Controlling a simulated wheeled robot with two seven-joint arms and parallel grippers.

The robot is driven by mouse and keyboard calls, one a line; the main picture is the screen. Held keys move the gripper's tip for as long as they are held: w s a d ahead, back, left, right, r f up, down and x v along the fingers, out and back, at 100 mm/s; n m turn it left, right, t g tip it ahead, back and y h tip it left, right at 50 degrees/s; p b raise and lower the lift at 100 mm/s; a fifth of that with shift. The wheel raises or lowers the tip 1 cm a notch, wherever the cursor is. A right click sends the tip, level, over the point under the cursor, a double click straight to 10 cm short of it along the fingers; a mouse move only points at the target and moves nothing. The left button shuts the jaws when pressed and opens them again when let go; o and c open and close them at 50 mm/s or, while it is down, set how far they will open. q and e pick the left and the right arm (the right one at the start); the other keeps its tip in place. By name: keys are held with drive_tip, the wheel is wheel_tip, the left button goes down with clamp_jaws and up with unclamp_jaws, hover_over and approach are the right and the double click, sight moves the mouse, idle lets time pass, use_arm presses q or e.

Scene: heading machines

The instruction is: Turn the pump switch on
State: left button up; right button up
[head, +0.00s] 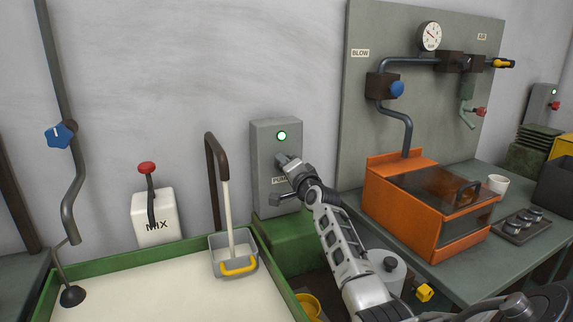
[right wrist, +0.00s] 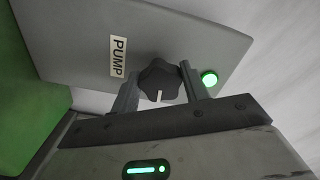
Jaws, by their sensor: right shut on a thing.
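The grey pump box (head: 262,150) stands against the wall, with a lit green lamp (head: 281,135) near its top. Its PUMP label is partly hidden by my right gripper (head: 284,162) in the head view. In the right wrist view, the box (right wrist: 190,38) carries a dark lobed switch knob (right wrist: 158,76) between the label (right wrist: 118,57) and the green lamp (right wrist: 209,79). My right gripper (right wrist: 158,82) is shut on this knob, one finger on each side. A pale mark on the knob points toward the gripper's palm. My left gripper is not in view.
A green-rimmed tank (head: 150,295) with pale liquid and a hanging basket (head: 232,255) lies left of the arm. A white MIX box (head: 154,215) with a red-topped lever stands behind it. Right are an orange box (head: 415,215) on a bench and a BLOW panel (head: 370,25).

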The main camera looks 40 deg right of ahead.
drive_tip(key=shift+m, duration=0.7)
drive_tip(key=o, duration=1)
drive_tip(key=v, duration=1.6)
drive_tip(key=shift+d, duration=0.1)
